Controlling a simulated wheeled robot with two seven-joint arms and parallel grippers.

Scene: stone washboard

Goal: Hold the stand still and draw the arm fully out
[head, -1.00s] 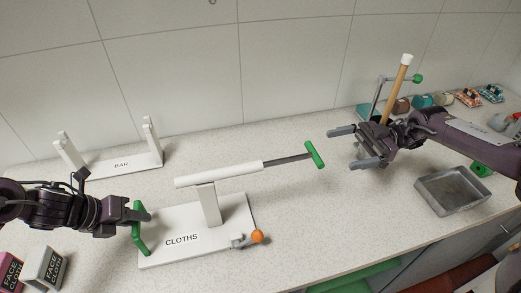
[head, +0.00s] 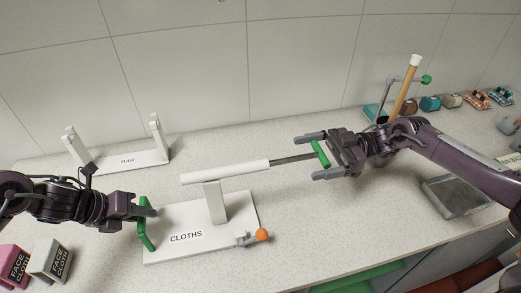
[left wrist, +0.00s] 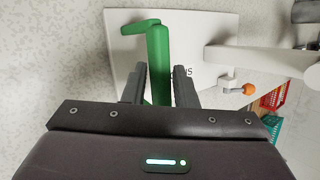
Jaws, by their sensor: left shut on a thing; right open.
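The white stand marked CLOTHS (head: 165,248) sits on the counter with an upright post and a white tube (head: 225,173) on top. A thin grey arm (head: 292,159) sticks out of the tube's right end and ends in a green crossbar handle (head: 321,153). My left gripper (head: 146,211) is shut on the stand's green side handle (head: 146,232); the handle also shows between the fingers in the left wrist view (left wrist: 159,60). My right gripper (head: 318,156) is open, with its fingers on either side of the green crossbar handle. Whether they touch it I cannot tell.
An orange knob (head: 262,235) is at the stand's front right. A white BAR stand (head: 150,160) is behind left, face cloth boxes (head: 50,260) at the front left. A grey tray (head: 455,197) lies under my right arm. A holder with a wooden rod (head: 406,88) stands behind.

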